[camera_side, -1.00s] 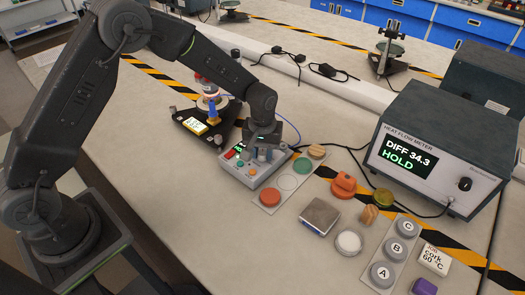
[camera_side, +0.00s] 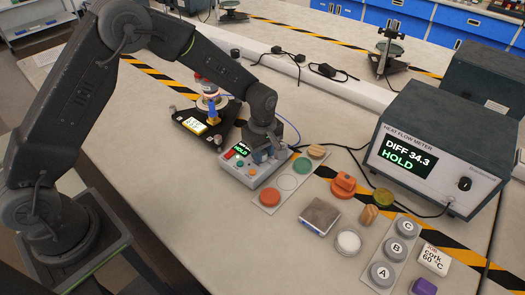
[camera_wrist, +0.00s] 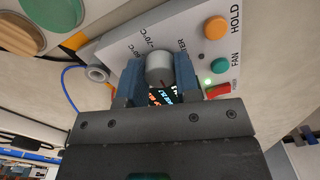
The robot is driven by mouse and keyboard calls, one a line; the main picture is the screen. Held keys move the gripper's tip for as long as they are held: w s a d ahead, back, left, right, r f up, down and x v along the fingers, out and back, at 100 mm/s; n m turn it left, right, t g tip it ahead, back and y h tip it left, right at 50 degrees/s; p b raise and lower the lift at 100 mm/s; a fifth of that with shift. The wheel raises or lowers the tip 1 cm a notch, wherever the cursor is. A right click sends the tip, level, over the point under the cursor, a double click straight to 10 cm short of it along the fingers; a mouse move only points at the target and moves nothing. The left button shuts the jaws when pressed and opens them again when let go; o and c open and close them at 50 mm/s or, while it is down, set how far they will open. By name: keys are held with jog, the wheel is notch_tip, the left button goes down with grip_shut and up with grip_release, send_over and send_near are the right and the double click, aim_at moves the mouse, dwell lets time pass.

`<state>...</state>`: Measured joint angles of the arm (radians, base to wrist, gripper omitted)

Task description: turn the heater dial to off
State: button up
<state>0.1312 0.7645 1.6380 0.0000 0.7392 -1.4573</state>
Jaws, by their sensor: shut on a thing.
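The heater dial (camera_wrist: 159,68) is a grey round knob with a small dark red mark on its rim, on the sloped face of a pale control box (camera_wrist: 125,38). My gripper (camera_wrist: 159,76) has its two blue fingers on either side of the dial, shut on it. Printed labels including "70°C" show around the dial, partly hidden by the fingers. In the side view the control box (camera_side: 238,174) sits on the bench with my gripper (camera_side: 262,154) down over its right part, and the dial is hidden there.
An orange button (camera_wrist: 215,28) marked HOLD, a green button (camera_wrist: 220,65) marked FAN and a red switch (camera_wrist: 218,90) are close to my fingers. A strip with coloured discs (camera_side: 269,199) lies right of the box. The heat flow meter (camera_side: 430,150) reads "DIFF 34.3 HOLD".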

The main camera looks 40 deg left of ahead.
jog(key=shift+n, duration=0.4)
jog(key=o, duration=0.9)
notch_tip(320, 180, up, 14)
jog(key=shift+f, duration=0.1)
dwell(0.4)
